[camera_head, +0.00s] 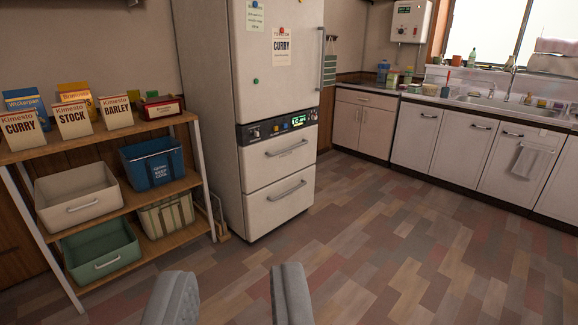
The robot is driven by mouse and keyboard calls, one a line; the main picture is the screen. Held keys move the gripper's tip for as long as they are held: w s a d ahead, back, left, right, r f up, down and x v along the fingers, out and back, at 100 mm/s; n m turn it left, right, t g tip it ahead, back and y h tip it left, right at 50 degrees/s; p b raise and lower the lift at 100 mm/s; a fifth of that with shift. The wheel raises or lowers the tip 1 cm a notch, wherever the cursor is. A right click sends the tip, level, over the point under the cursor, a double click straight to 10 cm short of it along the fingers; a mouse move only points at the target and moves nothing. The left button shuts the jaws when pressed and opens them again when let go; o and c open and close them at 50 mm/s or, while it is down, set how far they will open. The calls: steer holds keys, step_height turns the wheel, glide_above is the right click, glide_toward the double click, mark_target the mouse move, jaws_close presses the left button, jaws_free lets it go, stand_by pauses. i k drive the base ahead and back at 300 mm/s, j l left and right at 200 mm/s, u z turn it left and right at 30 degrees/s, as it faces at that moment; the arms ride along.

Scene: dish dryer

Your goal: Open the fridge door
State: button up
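The fridge (212,105) is a tall off-white unit left of centre, standing upright on the floor. Its large upper door (283,90) is shut and bears paper notes and small magnets. A vertical handle (320,55) shows at the door's right edge. Below it are a dark control strip with a lit green display and two drawers with horizontal bar handles, both shut. The fridge's top is cut off by the frame. My gripper (232,280) is at the bottom of the view, its two grey fingers apart with only floor between them. It is well short of the fridge and touches nothing.
A wooden shelf (130,208) with boxes and bins stands left of the fridge. White cabinets (415,137) with a counter and sink line the back and right. A towel (530,160) hangs on a cabinet handle. The tiled floor (370,235) in front of the fridge and to the right is clear.

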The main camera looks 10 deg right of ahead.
mark_target(276, 49)
steer(key=i+l+z, duration=0.2)
steer(key=i+z, duration=0.25)
steer(key=i, duration=0.55)
steer(key=i+j+z, duration=0.1)
steer(key=i+z, duration=0.3)
steer(key=i, duration=0.55)
steer(key=i+l+u, duration=0.15)
steer(key=i+u, duration=0.15)
steer(key=i, duration=0.2)
steer(key=i+l+u, duration=0.3)
steer(key=i, duration=0.2)
steer(key=i+l+u, duration=0.3)
steer(key=i+l, duration=0.05)
steer(key=i, duration=0.1)
